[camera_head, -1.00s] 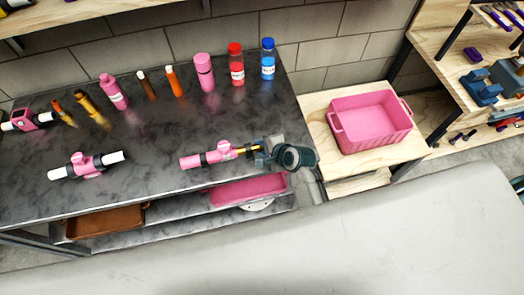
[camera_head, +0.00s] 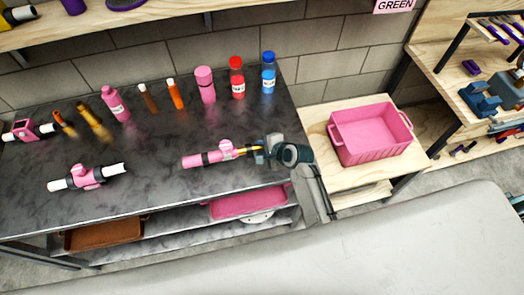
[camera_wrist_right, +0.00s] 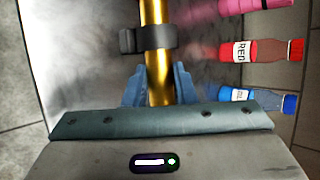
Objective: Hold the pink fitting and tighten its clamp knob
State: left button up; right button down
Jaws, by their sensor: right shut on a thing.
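A pink fitting (camera_head: 226,149) with a round knob on top lies on the dark tabletop near its front right. A pink tube (camera_head: 198,159) with a dark band extends from its left, and a short gold tube (camera_head: 251,149) from its right. My right gripper (camera_head: 262,150) is shut on the gold tube. In the right wrist view the gold tube (camera_wrist_right: 157,60) runs between the blue fingers of the right gripper (camera_wrist_right: 160,88), with a dark band (camera_wrist_right: 147,39) just beyond them. Another pink fitting (camera_head: 87,177) with white ends lies at the left. My left gripper is not in view.
Several bottles and tubes, including a red bottle (camera_head: 237,78) and a blue bottle (camera_head: 268,73), stand along the table's back. A pink bin (camera_head: 370,152) sits on a wooden stand at the right. The tabletop between the two fittings is clear.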

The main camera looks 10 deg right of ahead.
jog(key=shift+w+d+b, duration=0.1)
jog(key=shift+w+d, duration=0.1)
jog(key=shift+w, duration=0.6)
jog(key=shift+w+d+b, duration=0.1)
jog(key=shift+w+d, duration=0.05)
jog(key=shift+w, duration=0.65)
jog(key=shift+w+d+b, duration=0.1)
jog(key=shift+w+d, duration=0.1)
jog(key=shift+w, duration=0.6)
jog(key=shift+f, duration=0.15)
jog(key=shift+f+b, duration=1.3)
jog(key=shift+f, duration=0.9)
jog(key=shift+s, duration=0.1)
